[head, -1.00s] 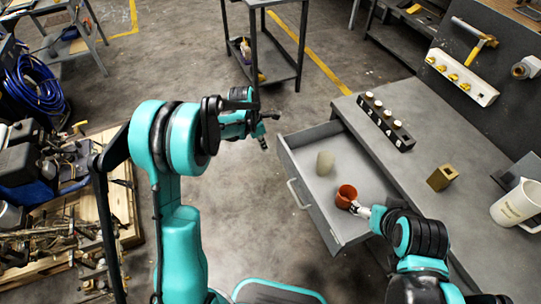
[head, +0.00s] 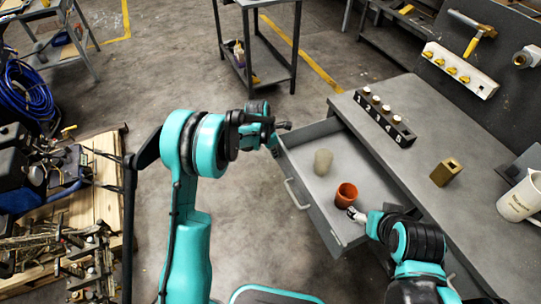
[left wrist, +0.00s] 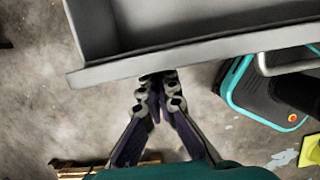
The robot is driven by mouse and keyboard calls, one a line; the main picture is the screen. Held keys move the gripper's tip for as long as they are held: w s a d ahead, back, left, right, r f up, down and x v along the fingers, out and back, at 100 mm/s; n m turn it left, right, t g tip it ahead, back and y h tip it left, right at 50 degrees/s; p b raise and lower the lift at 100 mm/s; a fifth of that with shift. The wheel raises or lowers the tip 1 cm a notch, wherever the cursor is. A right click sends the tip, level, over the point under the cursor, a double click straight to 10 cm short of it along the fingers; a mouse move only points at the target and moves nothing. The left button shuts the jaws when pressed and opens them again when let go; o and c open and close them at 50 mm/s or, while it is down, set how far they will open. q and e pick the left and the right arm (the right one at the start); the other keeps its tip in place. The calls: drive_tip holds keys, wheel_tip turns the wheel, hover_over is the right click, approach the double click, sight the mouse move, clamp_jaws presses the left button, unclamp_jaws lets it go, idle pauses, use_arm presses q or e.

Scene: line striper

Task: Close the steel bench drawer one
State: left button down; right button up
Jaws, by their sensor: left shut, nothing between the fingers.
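The grey steel bench drawer (head: 309,207) stands pulled out from the bench, with its bar handle (head: 296,194) on the front. My left gripper (head: 273,142) is shut and empty at the far front corner of the drawer. In the left wrist view, the fingertips of my left gripper (left wrist: 157,80) are at the lower edge of the drawer front (left wrist: 195,52); I cannot tell whether they touch. The handle (left wrist: 290,69) lies to their right.
The bench top (head: 420,165) holds a black numbered block (head: 385,118), a brass block (head: 445,172) and a white mug (head: 522,200). A cart (head: 262,80) stands behind.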

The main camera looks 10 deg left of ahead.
use_arm(q)
drive_tip(key=shift+d, duration=0.15)
drive_tip(key=w+d, duration=0.3)
drive_tip(key=d, duration=0.1)
drive_tip(key=w+d+p, duration=0.1)
drive_tip(key=w+d, duration=0.2)
drive_tip(key=d, duration=0.1)
drive_tip(key=w+d, duration=0.3)
drive_tip(key=d, duration=0.1)
drive_tip(key=shift+w+d+r, duration=0.1)
drive_tip(key=shift+w+d, duration=0.05)
drive_tip(key=shift+d, duration=0.2)
drive_tip(key=w+d, duration=0.1)
drive_tip(key=d, duration=0.1)
drive_tip(key=w+d, duration=0.2)
drive_tip(key=w+d+p, duration=0.1)
drive_tip(key=shift+w+d, duration=0.15)
drive_tip(key=shift+d, duration=0.25)
drive_tip(key=shift+w+d, duration=0.4)
drive_tip(key=shift+d, duration=0.15)
use_arm(e)
drive_tip(key=shift+w+d+r, duration=0.75)
drive_tip(key=shift+d+r, duration=0.25)
